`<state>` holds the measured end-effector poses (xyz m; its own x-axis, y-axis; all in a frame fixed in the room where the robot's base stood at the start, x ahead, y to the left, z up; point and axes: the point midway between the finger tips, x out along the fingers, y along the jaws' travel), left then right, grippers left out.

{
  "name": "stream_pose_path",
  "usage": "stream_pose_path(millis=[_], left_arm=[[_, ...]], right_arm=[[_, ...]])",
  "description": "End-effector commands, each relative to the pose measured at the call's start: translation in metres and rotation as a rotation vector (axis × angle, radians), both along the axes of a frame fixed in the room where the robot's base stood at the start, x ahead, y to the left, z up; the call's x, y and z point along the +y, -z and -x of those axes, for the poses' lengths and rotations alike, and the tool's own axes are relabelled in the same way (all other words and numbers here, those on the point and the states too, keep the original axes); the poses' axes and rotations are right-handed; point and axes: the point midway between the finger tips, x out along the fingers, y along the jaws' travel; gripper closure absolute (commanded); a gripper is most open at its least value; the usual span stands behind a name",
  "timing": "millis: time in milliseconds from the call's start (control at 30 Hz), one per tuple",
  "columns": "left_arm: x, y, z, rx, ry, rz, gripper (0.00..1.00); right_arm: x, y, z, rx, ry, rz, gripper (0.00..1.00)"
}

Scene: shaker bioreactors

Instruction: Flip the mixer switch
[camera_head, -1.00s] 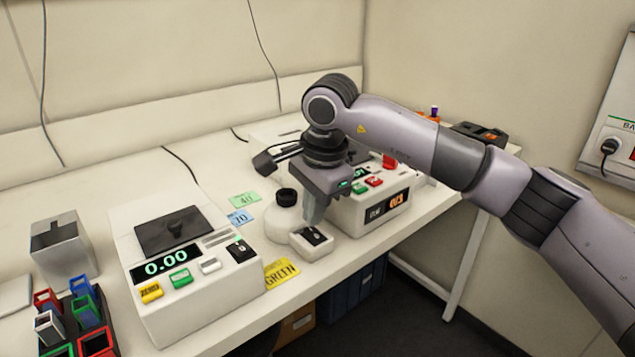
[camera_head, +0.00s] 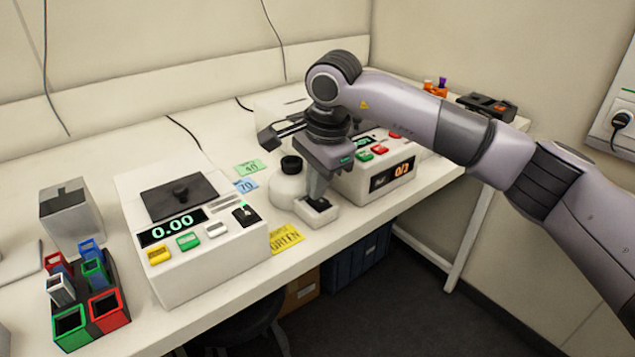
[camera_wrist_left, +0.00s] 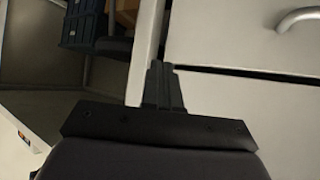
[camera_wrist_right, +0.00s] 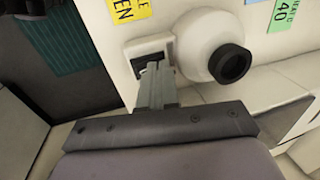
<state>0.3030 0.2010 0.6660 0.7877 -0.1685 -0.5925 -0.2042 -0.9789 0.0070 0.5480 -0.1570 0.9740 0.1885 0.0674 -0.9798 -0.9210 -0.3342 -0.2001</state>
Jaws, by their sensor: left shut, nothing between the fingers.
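The mixer (camera_head: 288,184) is a rounded white body with a black top cup, and a small white switch box (camera_head: 318,214) with a black rocker juts from its front. In the right wrist view the mixer (camera_wrist_right: 203,45) lies just right of the fingertips. My right gripper (camera_head: 317,198) points down with its fingers together and empty. Its tips are at the black switch (camera_wrist_right: 147,60) and cover part of it; whether they press it I cannot tell. My left gripper (camera_wrist_left: 158,68) is shut and empty, low beside pale cabinet fronts, and is outside the head view.
A white scale reading 0.00 (camera_head: 200,255) stands left of the mixer. A white device with an orange display (camera_head: 380,187) stands close on the right. Coloured cuvettes in a rack (camera_head: 85,300) are at the far left. A yellow label (camera_head: 286,238) lies before the mixer.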

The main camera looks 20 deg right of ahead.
Motion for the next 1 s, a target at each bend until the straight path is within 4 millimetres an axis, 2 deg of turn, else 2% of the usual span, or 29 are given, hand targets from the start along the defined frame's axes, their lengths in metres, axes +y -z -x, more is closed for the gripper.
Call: stream_pose_path(millis=[33, 400, 767, 867, 1000], left_arm=[[0.000, 0.001, 0.000, -0.002, 0.001, 0.001, 1.00], [-0.001, 0.005, 0.000, -0.004, 0.003, 0.002, 1.00], [-0.001, 0.008, 0.002, 0.007, 0.002, 0.000, 1.00], [-0.001, 0.000, 0.002, 0.010, 0.003, -0.001, 1.00], [0.000, -0.016, 0.001, -0.004, 0.005, -0.006, 1.00]], right_arm=[[0.000, 0.008, 0.003, 0.013, -0.001, 0.004, 1.00], [-0.005, 0.009, 0.018, 0.021, -0.002, 0.007, 1.00], [-0.006, 0.008, 0.018, 0.021, 0.000, 0.009, 1.00], [-0.005, -0.004, 0.019, 0.019, -0.001, 0.009, 1.00], [-0.003, -0.032, 0.022, 0.010, -0.003, 0.004, 1.00]])
